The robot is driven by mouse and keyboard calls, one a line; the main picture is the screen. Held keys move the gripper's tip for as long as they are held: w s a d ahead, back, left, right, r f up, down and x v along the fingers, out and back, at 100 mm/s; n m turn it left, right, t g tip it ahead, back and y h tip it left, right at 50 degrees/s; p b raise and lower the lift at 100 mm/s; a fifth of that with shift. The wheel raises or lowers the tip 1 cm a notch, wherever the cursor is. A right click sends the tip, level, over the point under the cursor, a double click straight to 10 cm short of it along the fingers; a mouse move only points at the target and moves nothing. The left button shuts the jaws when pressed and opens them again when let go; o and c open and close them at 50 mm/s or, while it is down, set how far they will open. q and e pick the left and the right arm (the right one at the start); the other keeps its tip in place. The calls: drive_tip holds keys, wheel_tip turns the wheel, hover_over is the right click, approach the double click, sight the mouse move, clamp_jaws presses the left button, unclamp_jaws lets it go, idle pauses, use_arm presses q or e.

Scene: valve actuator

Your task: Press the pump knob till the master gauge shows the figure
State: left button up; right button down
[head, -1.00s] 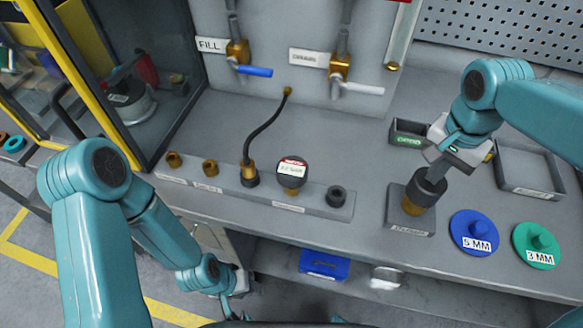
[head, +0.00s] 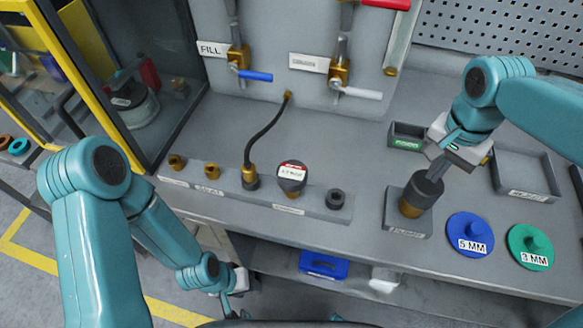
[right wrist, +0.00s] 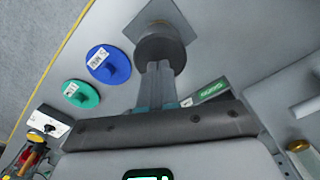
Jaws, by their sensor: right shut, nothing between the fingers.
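The pump knob (head: 428,186) is a dark round cap on a brass stem, standing on a grey labelled base (head: 408,225) at the right of the bench. My right gripper (head: 435,168) is shut and empty, its fingertips at the top of the knob. In the right wrist view the shut fingers (right wrist: 158,75) point at the dark knob (right wrist: 162,47) and seem to meet it; exact contact is unclear. A round gauge (head: 291,175) with a white and red face, likely the master gauge, stands on the fitting block; its figures are unreadable. My left gripper (head: 235,290) hangs low, away from the bench; its fingers are unclear.
A blue 5 MM disc (head: 462,228) and a green 3 MM disc (head: 524,240) lie right of the pump base. A small green-labelled tray (head: 405,133) and a larger tray (head: 530,165) stand behind. A blue-handled valve (head: 255,76) and a white-handled valve (head: 360,93) are on the back panel.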

idle(0.8)
wheel_tip(320, 180, up, 5)
drive_tip(key=p, duration=0.4)
drive_tip(key=shift+r, duration=0.1)
drive_tip(key=shift+s, duration=0.1)
idle(0.4)
